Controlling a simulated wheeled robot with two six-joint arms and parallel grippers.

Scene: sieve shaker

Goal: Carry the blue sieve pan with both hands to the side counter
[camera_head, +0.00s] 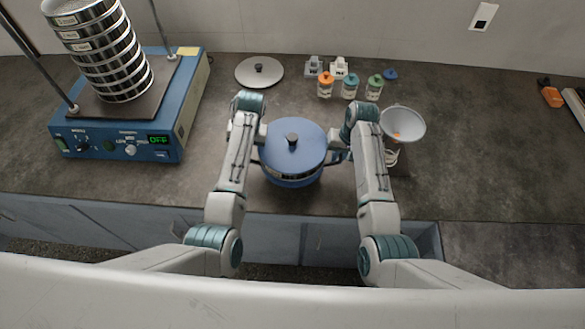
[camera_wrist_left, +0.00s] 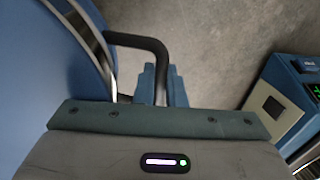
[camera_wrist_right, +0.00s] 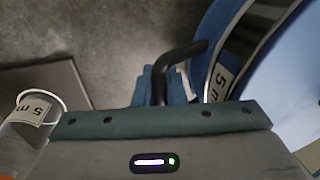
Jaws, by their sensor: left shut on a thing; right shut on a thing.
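The blue sieve pan (camera_head: 292,172), with a blue lid and dark knob, is between my two arms near the counter's front edge. It looks level; I cannot tell whether it touches the counter. In the left wrist view, my left gripper (camera_wrist_left: 162,85) is shut on a black handle (camera_wrist_left: 140,41) at the pan's left side. In the right wrist view, my right gripper (camera_wrist_right: 160,88) is shut on the other black handle (camera_wrist_right: 184,52). In the head view, the right gripper (camera_head: 337,155) shows beside the pan, and the left gripper is mostly hidden by its arm.
A blue sieve shaker (camera_head: 118,150) with a stack of sieves (camera_head: 108,55) stands at left. A grey lid (camera_head: 259,71) and several small jars (camera_head: 350,87) are behind the pan. A funnel (camera_head: 403,124) stands close to my right arm. The counter at right (camera_head: 480,150) is clear.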

